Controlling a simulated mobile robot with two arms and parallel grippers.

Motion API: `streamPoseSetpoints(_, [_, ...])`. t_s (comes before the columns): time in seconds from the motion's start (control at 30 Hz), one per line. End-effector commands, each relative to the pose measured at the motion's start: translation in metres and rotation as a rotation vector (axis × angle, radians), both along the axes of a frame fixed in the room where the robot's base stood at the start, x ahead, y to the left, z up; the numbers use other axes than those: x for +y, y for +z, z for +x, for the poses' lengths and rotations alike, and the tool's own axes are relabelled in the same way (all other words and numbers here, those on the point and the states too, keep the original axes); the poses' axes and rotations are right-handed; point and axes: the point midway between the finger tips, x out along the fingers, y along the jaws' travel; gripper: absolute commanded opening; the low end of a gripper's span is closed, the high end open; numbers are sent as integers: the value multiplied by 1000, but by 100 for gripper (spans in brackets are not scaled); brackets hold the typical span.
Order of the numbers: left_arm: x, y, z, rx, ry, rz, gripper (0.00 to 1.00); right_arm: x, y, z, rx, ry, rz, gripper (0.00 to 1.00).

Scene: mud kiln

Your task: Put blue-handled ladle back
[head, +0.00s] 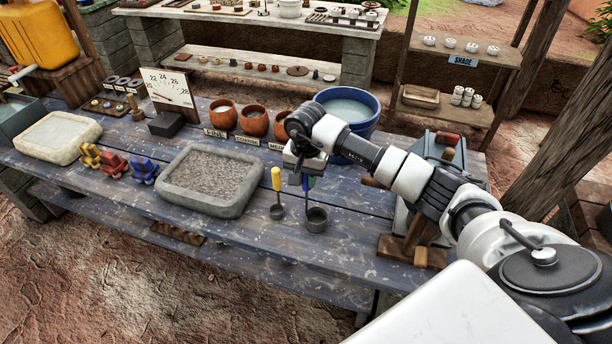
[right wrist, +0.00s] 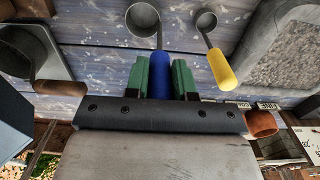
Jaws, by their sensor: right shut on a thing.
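The blue-handled ladle has a grey cup (head: 317,219) and a blue handle (right wrist: 160,80). It stands out over the front right part of the blue plank table (head: 255,262). My right gripper (head: 306,182) is above it, pointing down, with its green fingers (right wrist: 160,78) shut on the blue handle. The gripper hides much of the handle in the head view. I cannot tell whether the cup touches the table. A yellow-handled ladle (head: 276,181) is just left of it, and it also shows in the right wrist view (right wrist: 220,68). My left gripper is not in view.
A stone tray of grit (head: 210,206) lies to the left. Orange clay pots (head: 254,121) with labels and a blue bucket (head: 370,108) stand behind. A grey metal box (head: 433,147) and a wooden stand (head: 390,248) are at the right.

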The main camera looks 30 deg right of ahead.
Motion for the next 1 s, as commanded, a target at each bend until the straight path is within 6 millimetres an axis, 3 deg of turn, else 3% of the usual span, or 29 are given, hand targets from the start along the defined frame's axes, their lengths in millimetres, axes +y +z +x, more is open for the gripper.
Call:
streamPoseSetpoints(0.03, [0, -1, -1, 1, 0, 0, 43, 0, -1, 0, 0, 0, 0, 29])
streamPoseSetpoints(0.17, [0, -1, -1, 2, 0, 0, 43, 0, 0, 0, 0, 0, 0, 49])
streamPoseSetpoints(0.57, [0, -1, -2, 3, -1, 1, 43, 0, 7, 1, -3, 0, 0, 50])
streamPoseSetpoints(1.0, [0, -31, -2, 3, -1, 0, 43, 0, 93, 1, -5, 0, -1, 50])
